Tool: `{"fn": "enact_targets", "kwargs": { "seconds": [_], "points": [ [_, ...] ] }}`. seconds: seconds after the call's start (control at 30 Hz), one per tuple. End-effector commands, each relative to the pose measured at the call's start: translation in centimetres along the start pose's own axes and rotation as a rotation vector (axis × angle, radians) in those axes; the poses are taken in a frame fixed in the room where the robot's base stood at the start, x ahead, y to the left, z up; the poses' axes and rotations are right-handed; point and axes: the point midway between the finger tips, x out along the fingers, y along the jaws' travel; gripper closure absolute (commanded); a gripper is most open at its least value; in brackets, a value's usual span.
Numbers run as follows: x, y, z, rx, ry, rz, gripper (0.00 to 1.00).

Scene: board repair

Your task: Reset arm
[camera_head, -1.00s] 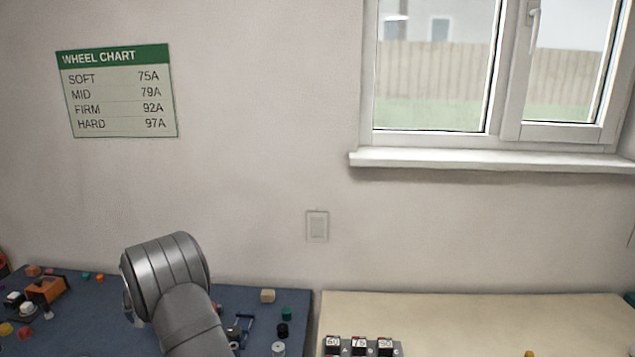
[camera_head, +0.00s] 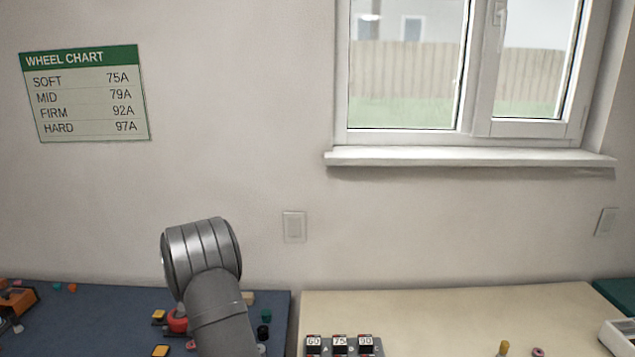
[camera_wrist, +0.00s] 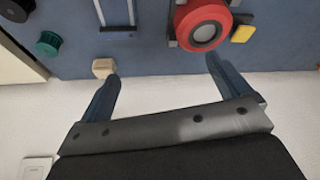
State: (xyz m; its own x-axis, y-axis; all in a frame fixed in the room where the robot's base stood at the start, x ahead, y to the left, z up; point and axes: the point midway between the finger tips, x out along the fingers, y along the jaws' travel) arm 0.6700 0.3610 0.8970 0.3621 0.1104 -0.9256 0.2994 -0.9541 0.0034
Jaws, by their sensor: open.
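My gripper (camera_wrist: 160,68) shows in the wrist view with its two dark blue fingers spread apart and nothing between them. Past the fingertips lie a red round part with a grey centre (camera_wrist: 203,27), a tan block (camera_wrist: 104,67) and a yellow block (camera_wrist: 243,33) on the blue mat (camera_wrist: 75,65). In the head view my grey arm rises over the blue mat (camera_head: 90,320), and the gripper itself is not visible there. The red part (camera_head: 177,322) shows partly behind my arm.
A pale worktop (camera_head: 450,310) stands to the right, with a rack of blocks marked 60, 75 and 90 (camera_head: 340,346) at its front left. The wall behind holds a wheel chart (camera_head: 85,93) and a window (camera_head: 480,70). A white device (camera_head: 620,336) sits far right.

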Motion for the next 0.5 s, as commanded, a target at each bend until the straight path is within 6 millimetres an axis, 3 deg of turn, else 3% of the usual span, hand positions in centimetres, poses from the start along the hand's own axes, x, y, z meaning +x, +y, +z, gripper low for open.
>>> {"fn": "enact_targets", "kwargs": {
  "seconds": [0.5],
  "points": [
    [0.2, 10.6, -0.6, 0.151, 0.000, 0.062, 0.06]
  ]
}}
